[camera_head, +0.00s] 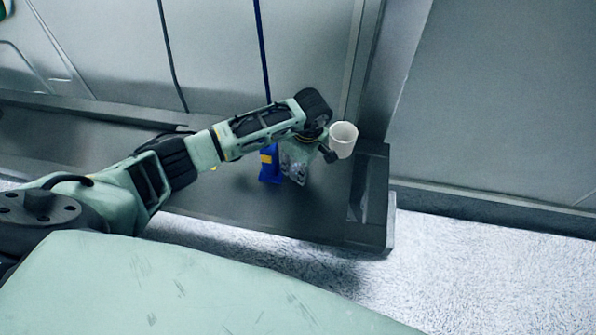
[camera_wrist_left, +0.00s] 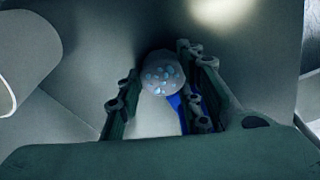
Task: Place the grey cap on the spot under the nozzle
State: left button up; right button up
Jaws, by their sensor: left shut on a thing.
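In the left wrist view a round grey cap (camera_wrist_left: 162,72) with pale blue spots sits between the fingertips of my left gripper (camera_wrist_left: 158,64). The gripper is shut on it. In the head view my left gripper (camera_head: 297,172) hangs down from the wrist over the dark bench near its right end. The cap cannot be made out clearly there. A white cylinder (camera_head: 343,140) stands out just right of the gripper; it also shows large at the left of the wrist view (camera_wrist_left: 22,60). I cannot tell whether it is the nozzle. The spot under the nozzle is not identifiable.
A blue object with a yellow patch (camera_head: 270,165) is close to the left of the gripper. The dark bench (camera_head: 225,200) has bare surface in front of it and ends at the right. Grey wall panels (camera_head: 215,50) rise behind; pale floor (camera_head: 460,265) lies in front.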

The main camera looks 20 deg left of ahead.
aim_at(299, 168)
pick_arm(q)
jog(key=shift+c, duration=0.7)
jog(key=shift+r, duration=0.15)
jog(key=shift+r, duration=0.25)
jog(key=r, duration=0.3)
jog(key=shift+d+r+b, duration=0.2)
jog(key=shift+r+b, duration=0.1)
jog(key=shift+b, duration=0.1)
jog(key=s+d+r+b, duration=0.2)
jog(key=d+r, duration=0.5)
jog(key=d, duration=0.4)
jog(key=s+a+r+m+p, duration=0.1)
jog(key=s+a+r+m, duration=0.3)
jog(key=m, duration=0.4)
jog(key=s+a+r+m+t+h+p, duration=0.1)
jog(key=s+a+r+m, duration=0.3)
jog(key=s+r+m, duration=0.3)
jog(key=shift+s+a+m, duration=0.3)
jog(key=shift+s+m, duration=0.3)
jog(key=shift+s, duration=0.5)
